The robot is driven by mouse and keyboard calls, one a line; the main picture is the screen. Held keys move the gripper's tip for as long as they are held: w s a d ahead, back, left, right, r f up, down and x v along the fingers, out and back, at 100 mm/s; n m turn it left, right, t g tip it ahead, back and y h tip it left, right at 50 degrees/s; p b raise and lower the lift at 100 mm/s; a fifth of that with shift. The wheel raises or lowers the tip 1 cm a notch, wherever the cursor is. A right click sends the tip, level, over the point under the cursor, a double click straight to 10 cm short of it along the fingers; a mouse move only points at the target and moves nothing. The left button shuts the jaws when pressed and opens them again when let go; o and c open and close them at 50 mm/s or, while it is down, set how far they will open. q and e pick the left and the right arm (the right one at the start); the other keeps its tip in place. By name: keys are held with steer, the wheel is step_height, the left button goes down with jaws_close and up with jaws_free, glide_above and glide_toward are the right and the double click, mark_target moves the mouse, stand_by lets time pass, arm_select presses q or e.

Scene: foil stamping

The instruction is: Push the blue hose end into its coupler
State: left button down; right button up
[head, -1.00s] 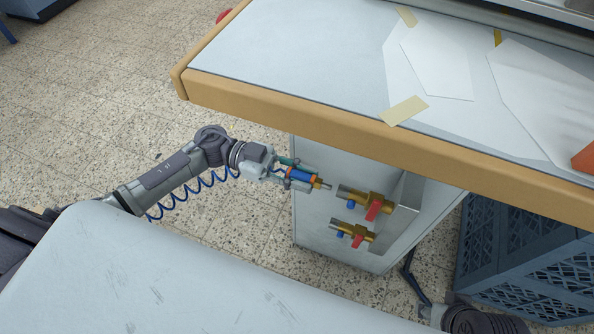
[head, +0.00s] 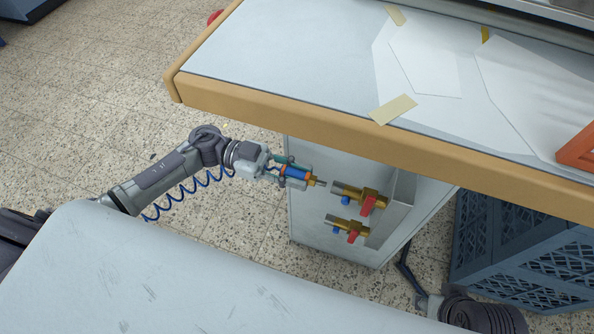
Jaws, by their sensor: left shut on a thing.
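My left gripper (head: 298,173) is shut on the blue hose end (head: 297,172), which has orange bands and a brass and metal tip pointing right. A coiled blue hose hangs below my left arm. Two brass couplers with grey mouths, red levers and blue marks stick out from the cabinet side. The tip is just left of the upper coupler (head: 358,195), nearly in line with it; a small gap seems to remain between them. The lower coupler (head: 347,227) is empty. My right gripper (head: 430,303) shows only in part at the lower right, and its fingers cannot be made out.
The wood-edged table (head: 300,124) overhangs the cabinet (head: 315,225) just above the couplers. Taped sheets and an orange object lie on it. Blue crates (head: 520,250) stand at the right.

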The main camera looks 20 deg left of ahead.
stand_by(0.3)
arm_select(q)
steer(key=shift+r+p, duration=0.1)
steer(key=shift+p, duration=0.25)
arm_select(e)
steer(key=shift+w+f, duration=0.1)
steer(key=shift+f, duration=0.1)
steer(key=shift+w+r, duration=0.1)
stand_by(0.3)
steer(key=shift+x, duration=0.8)
steer(key=shift+w, duration=0.1)
